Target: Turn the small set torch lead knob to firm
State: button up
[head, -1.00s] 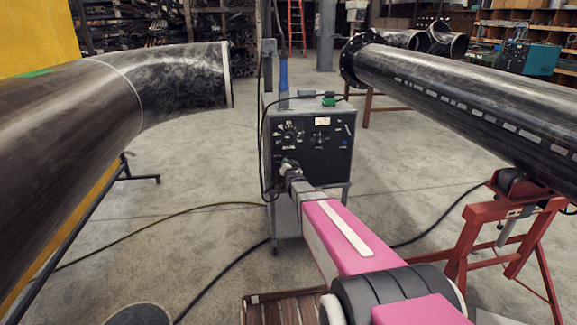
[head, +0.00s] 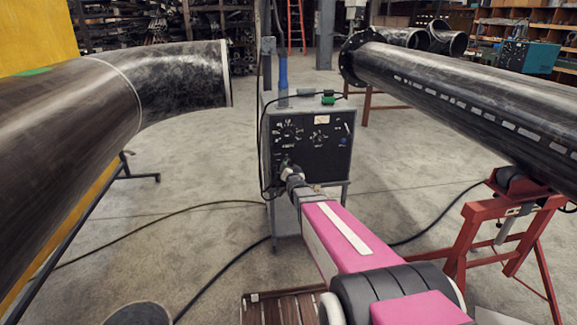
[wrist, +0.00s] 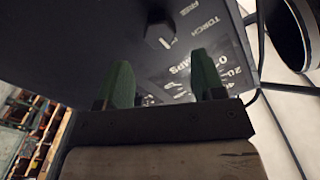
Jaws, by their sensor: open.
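A black knob (wrist: 160,36) with a white pointer mark sits on the dark panel in the wrist view, beside the printed words FREE and TORCH. The pointer is angled away from FREE. My gripper (wrist: 160,58) has two green fingers spread apart, one to each side below the knob, with nothing between them. Whether the fingers touch the panel cannot be told. In the head view my gripper (head: 288,170) is at the lower left of the machine's front panel (head: 325,160), and it hides the knob there.
The grey machine (head: 264,150) stands on a stand, with cables on the floor around it. A large bent pipe (head: 185,85) is at left. A flanged pipe (head: 460,95) rests on a red stand (head: 480,240) at right. Open concrete floor lies between.

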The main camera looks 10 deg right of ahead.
jog(key=s, duration=0.5)
jog(key=shift+s, duration=0.1)
jog(key=s+f+n+g, duration=0.3)
jog(key=s+g, duration=0.6)
jog(key=s, duration=0.4)
jog(key=s+f+n+g, duration=0.2)
jog(key=s+f+g, duration=0.3)
jog(key=s+g, duration=0.4)
jog(key=s, duration=0.4)
jog(key=shift+s+a+f+n, duration=0.2)
jog(key=shift+f+n, duration=0.15)
jog(key=shift+n, duration=0.05)
